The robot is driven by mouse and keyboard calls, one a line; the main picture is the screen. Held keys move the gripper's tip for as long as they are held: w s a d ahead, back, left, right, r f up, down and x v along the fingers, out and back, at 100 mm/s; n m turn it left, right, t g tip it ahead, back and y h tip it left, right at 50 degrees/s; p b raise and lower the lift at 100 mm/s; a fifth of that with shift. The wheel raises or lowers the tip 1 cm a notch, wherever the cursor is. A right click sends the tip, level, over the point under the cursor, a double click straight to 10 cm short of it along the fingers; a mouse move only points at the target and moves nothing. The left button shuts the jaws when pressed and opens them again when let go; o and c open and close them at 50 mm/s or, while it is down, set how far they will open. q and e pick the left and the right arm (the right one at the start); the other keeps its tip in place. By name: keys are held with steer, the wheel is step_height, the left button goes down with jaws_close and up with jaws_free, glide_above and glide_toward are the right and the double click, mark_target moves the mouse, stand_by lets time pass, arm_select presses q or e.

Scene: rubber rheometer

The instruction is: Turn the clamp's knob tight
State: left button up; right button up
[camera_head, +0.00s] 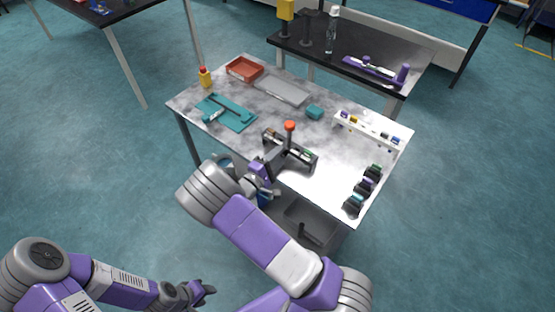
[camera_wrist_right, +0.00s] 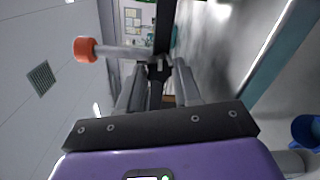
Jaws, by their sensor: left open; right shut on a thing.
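The dark clamp (camera_head: 302,152) stands near the front edge of the marbled table, with an orange-red knob (camera_head: 289,125) on top. In the right wrist view the knob (camera_wrist_right: 85,49) is at the end of a pale shaft, left of the fingers and apart from them. My right gripper (camera_head: 272,163) is at the clamp's front side. In its wrist view my right gripper (camera_wrist_right: 158,70) is shut on a dark, narrow part, which looks like part of the clamp; the exact grip spot is partly hidden. My left gripper (camera_head: 207,288) is open and empty, low and away from the table.
On the table are a teal tray (camera_head: 240,122), a red bin (camera_head: 244,64), a yellow bottle (camera_head: 205,77), a grey plate (camera_head: 284,88), a teal block (camera_head: 314,111), a white rack (camera_head: 345,123) and several dark items (camera_head: 366,187) at right. A grey bin (camera_head: 312,216) sits below the front edge.

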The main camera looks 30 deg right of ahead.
steer(key=shift+m, duration=0.5)
steer(key=o, duration=1)
steer(key=shift+o, duration=0.2)
steer(key=v, duration=0.7)
steer(key=shift+a+p, duration=0.25)
steer(key=shift+p, duration=0.05)
steer(key=shift+s, duration=0.1)
